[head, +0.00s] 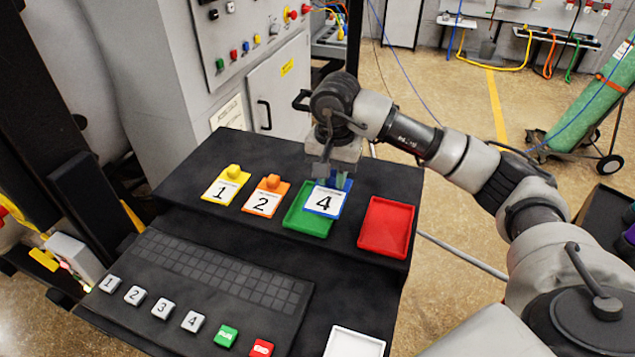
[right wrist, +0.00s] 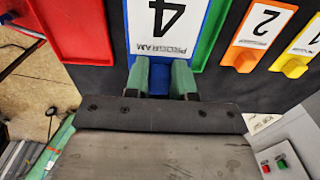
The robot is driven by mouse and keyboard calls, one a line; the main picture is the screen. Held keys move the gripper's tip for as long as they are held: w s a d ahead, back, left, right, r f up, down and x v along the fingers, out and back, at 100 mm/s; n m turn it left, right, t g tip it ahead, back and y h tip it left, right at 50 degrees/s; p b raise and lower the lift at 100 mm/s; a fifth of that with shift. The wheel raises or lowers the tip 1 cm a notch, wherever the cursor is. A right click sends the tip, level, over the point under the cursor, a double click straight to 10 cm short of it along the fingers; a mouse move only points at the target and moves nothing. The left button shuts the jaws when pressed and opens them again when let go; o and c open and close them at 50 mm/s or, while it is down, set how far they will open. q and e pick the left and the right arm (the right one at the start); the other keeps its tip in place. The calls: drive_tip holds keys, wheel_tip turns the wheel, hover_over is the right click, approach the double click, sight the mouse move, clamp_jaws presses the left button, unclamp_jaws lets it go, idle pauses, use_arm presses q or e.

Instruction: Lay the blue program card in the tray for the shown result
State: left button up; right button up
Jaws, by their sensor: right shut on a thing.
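The blue program card (head: 325,202) bears a white label with the number 4. My right gripper (head: 333,180) is shut on the blue grip tab at its far edge. In the right wrist view two green fingers (right wrist: 160,78) pinch that tab, and the card (right wrist: 165,25) is cut off by the frame edge. The card overlaps the right part of the green tray (head: 299,217) and reaches past its right edge. I cannot tell whether it touches the tray. The empty red tray (head: 386,228) lies to the right. My left gripper is not in view.
A yellow card 1 (head: 225,187) and an orange card 2 (head: 266,197) lie left of the green tray. In front are a keypad (head: 215,270), numbered buttons (head: 161,307) and a white tray (head: 354,343). The furnace cabinet (head: 280,85) stands behind.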

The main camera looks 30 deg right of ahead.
sight(319, 191)
drive_tip(key=w+f, duration=0.1)
drive_tip(key=w+a+f, duration=0.1)
drive_tip(key=w, duration=0.1)
drive_tip(key=shift+w+f+p, duration=0.1)
drive_tip(key=shift+w+p, duration=0.15)
drive_tip(key=shift+p, duration=0.15)
drive_tip(key=shift+a+f, duration=0.1)
drive_tip(key=shift+f, duration=0.1)
wheel_tip(319, 191, down, 3)
drive_tip(key=shift+f+p, duration=0.15)
drive_tip(key=shift+p, duration=0.8)
drive_tip(key=shift+f, duration=0.2)
drive_tip(key=shift+f, duration=0.1)
drive_tip(key=shift+f+b, duration=0.15)
drive_tip(key=shift+b, duration=0.15)
drive_tip(key=o, duration=0.9)
